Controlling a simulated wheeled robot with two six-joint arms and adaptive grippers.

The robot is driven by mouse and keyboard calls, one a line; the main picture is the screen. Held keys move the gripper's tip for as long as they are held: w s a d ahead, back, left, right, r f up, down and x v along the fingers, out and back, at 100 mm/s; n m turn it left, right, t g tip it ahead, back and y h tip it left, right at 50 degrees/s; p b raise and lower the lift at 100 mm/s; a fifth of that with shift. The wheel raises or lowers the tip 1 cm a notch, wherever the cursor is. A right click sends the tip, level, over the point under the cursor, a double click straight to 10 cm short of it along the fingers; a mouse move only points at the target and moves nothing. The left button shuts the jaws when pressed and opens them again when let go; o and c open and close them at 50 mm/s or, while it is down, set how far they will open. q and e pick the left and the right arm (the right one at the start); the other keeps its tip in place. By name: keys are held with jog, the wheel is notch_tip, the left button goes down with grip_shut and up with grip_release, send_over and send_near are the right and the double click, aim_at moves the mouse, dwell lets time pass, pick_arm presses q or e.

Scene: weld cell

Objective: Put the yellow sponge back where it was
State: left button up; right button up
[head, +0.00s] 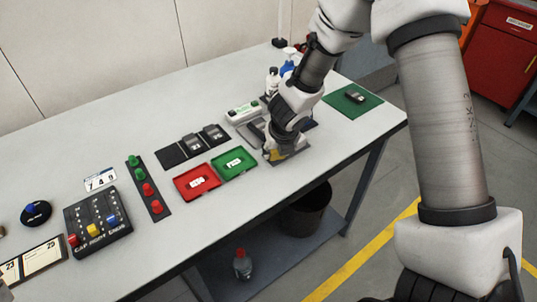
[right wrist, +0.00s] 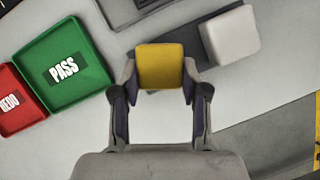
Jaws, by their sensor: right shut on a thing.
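The yellow sponge (right wrist: 160,66) is between the two fingers of my right gripper (right wrist: 160,85) in the right wrist view. The fingers are shut on its sides. In the head view my right gripper (head: 277,155) is low over the table near its front edge, right of the green tray, and a bit of yellow shows at the fingers. I cannot tell whether the sponge touches the surface. My left gripper is not in view.
The green PASS tray (right wrist: 64,68) and red REDO tray (right wrist: 18,100) are close on the left. Spray bottles (head: 288,66) stand behind the gripper. A green mat (head: 353,99) with a dark object lies at right. A button box (head: 97,224) is at front left.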

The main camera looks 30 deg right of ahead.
jog(key=shift+w+a+r, duration=0.1)
jog(key=shift+w, duration=0.05)
jog(key=shift+s+d, duration=0.25)
jog(key=shift+d, duration=0.1)
jog(key=o, duration=0.8)
jog(key=shift+d, duration=0.1)
jog(key=shift+o, duration=1.4)
jog(key=shift+w+a, duration=0.1)
jog(key=shift+a, duration=0.15)
jog(key=shift+d+r, duration=0.1)
jog(key=shift+r, duration=0.1)
jog(key=p+v, duration=0.5)
jog(key=v, duration=0.6)
jog(key=shift+r, duration=0.35)
